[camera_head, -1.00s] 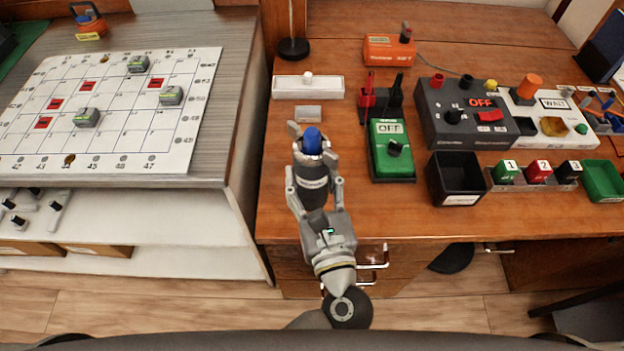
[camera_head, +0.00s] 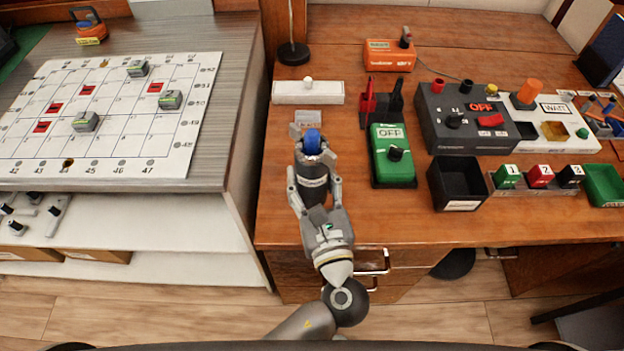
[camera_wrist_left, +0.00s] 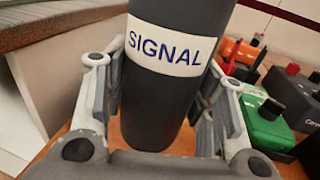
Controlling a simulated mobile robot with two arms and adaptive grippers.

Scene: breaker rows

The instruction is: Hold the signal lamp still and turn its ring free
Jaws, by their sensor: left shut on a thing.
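The signal lamp is a dark cylinder with a blue cap (camera_head: 312,141) and a white band. In the left wrist view, the band of the signal lamp (camera_wrist_left: 165,45) reads SIGNAL. My left gripper (camera_head: 313,160) is shut on the lamp, with fingers on both sides of its body. It also shows in the left wrist view (camera_wrist_left: 160,100). The lamp is near the desk's left front part; I cannot tell whether its base touches the desk. The ring cannot be made out clearly near the cap and fingertips. My right gripper is not in view.
A green box marked OFF (camera_head: 391,160) stands right of the lamp, with a black bin (camera_head: 459,190) beyond it. A small grey plate (camera_head: 314,118) and a white block (camera_head: 308,92) lie behind. A grid board (camera_head: 150,155) is on the left table.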

